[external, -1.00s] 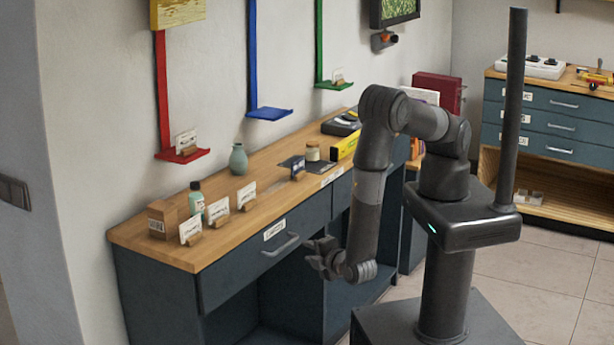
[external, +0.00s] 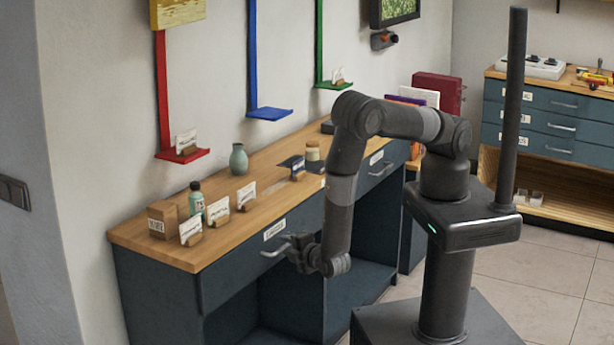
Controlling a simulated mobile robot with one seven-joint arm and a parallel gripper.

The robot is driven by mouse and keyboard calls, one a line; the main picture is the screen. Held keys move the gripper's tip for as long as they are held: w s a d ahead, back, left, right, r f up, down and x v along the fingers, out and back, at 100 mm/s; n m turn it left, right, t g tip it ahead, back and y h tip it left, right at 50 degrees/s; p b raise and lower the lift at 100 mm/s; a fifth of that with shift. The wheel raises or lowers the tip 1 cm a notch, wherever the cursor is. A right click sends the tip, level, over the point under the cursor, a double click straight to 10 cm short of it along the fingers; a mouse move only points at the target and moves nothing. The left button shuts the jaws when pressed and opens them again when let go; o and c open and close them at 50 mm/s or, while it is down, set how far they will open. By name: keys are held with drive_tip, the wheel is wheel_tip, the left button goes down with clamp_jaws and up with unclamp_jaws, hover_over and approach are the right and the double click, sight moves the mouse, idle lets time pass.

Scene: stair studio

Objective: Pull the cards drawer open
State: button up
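The desk's left drawer (external: 238,270) has a white label (external: 274,230), too small to read surely, and a grey bar handle (external: 272,252). Its front looks flush with the desk, so it appears closed. A second labelled drawer (external: 385,165) with a bar handle is farther right along the desk. My gripper (external: 293,250) is at the right end of the left drawer's handle, in front of the drawer face. Its fingers overlap the handle end in the picture. I cannot tell whether they touch it or how far apart they are.
On the wooden desktop (external: 262,202) stand a cardboard box (external: 162,220), a teal bottle (external: 196,198), a vase (external: 238,160), several card holders and a jar (external: 312,151). Below the drawers is an open knee space. Floor (external: 560,285) to the right is clear.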

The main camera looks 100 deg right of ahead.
clamp_jaws()
idle(0.3)
idle(0.3)
